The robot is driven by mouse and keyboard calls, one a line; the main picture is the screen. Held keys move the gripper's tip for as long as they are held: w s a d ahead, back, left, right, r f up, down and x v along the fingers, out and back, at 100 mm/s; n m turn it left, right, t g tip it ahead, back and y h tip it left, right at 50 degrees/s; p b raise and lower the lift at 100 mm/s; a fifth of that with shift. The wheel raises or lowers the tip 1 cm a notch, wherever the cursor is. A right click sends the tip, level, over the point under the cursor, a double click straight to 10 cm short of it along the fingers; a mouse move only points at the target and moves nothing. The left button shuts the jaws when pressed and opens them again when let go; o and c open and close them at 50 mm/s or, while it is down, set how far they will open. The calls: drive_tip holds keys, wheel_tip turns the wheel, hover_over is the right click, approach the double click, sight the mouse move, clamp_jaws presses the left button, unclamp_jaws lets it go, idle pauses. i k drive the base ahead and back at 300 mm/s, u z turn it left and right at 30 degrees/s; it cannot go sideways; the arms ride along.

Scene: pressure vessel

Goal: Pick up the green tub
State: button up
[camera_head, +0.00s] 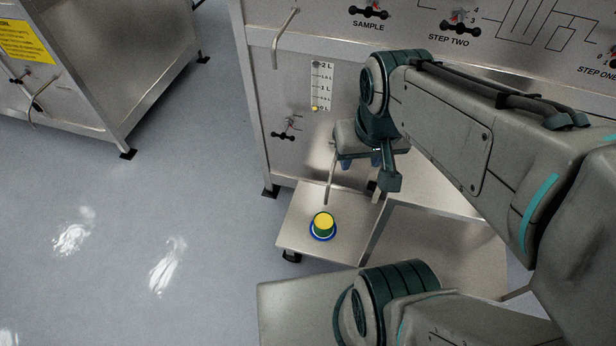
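The green tub (323,226) is small and round, with a yellow top and a blue ring around its base. It stands upright on a low metal platform (294,238) in front of the machine. My gripper (372,172) is above and to the right of the tub in the picture, apart from it. Its fingers are partly hidden by my wrist, so I cannot tell how wide they are. Nothing shows held in it.
The steel machine (272,110) with valves and a level gauge (321,87) stands behind the platform. A thin metal pipe (331,180) comes down just behind the tub. Another steel cabinet (130,60) is at upper left. The grey floor at left is clear.

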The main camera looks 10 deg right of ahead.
sight(323, 222)
drive_tip(key=k, duration=0.5)
drive_tip(key=u, duration=1.55)
drive_tip(key=i, duration=0.95)
drive_tip(key=z, duration=1.85)
